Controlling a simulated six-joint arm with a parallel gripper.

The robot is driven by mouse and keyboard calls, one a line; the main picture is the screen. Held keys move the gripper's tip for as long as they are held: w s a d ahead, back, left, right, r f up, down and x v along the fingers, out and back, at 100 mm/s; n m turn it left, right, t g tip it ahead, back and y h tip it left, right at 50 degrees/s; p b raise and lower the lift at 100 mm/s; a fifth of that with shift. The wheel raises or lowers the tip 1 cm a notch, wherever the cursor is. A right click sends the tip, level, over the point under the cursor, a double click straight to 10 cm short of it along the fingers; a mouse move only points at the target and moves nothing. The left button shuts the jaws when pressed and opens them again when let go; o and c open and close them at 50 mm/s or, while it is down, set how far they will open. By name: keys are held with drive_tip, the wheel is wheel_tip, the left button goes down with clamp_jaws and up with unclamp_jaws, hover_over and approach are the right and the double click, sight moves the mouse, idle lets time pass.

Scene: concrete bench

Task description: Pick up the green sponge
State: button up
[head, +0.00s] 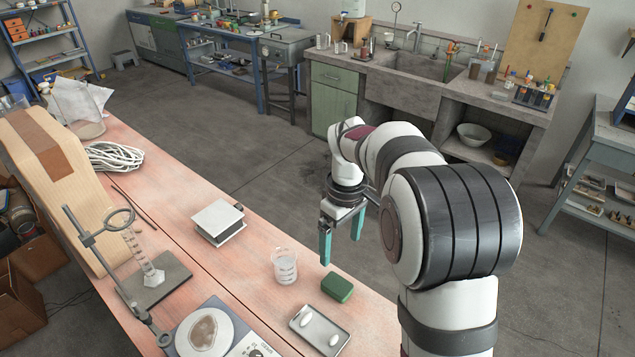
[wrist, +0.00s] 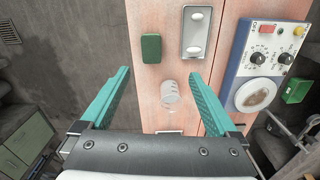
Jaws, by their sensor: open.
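The green sponge (head: 337,288) lies on the pinkish bench top, between a glass beaker and a small metal tray. In the wrist view the sponge (wrist: 151,49) is near the top, beyond my fingertips and left of the middle of the picture. My gripper (head: 341,237) is open and empty, with two teal fingers pointing down, above the bench's right edge. It is apart from the sponge. In the wrist view the gripper (wrist: 159,74) has its fingers spread wide with the bench below between them. Nothing hides the sponge.
The beaker (head: 285,266) stands close left of the sponge. The metal tray (head: 319,331) with two white pieces lies just in front of it. A hotplate (head: 207,330), a ring stand (head: 97,243) and a white box (head: 218,222) stand further left. The floor right of the bench is open.

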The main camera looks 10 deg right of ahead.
sight(337, 284)
drive_tip(key=shift+n, duration=0.6)
drive_tip(key=f, duration=0.6)
drive_tip(key=w+f, duration=0.1)
drive_tip(key=f, duration=0.4)
drive_tip(key=w+f, duration=0.1)
drive_tip(key=f, duration=0.5)
drive_tip(key=shift+w+d+f, duration=0.15)
drive_tip(key=shift+d+f, duration=0.05)
drive_tip(key=shift+f, duration=0.15)
drive_tip(key=c, duration=1.4)
drive_tip(key=shift+r, duration=0.1)
drive_tip(key=r, duration=0.4)
drive_tip(key=shift+d+r, duration=0.3)
drive_tip(key=shift+d, duration=0.05)
drive_tip(key=s+d+r, duration=0.2)
drive_tip(key=d, duration=0.1)
drive_tip(key=s+d+r, duration=0.2)
drive_tip(key=d, duration=0.1)
drive_tip(key=s+d+r, duration=0.2)
drive_tip(key=d, duration=0.1)
drive_tip(key=shift+d+r, duration=0.15)
drive_tip(key=shift+d, duration=0.05)
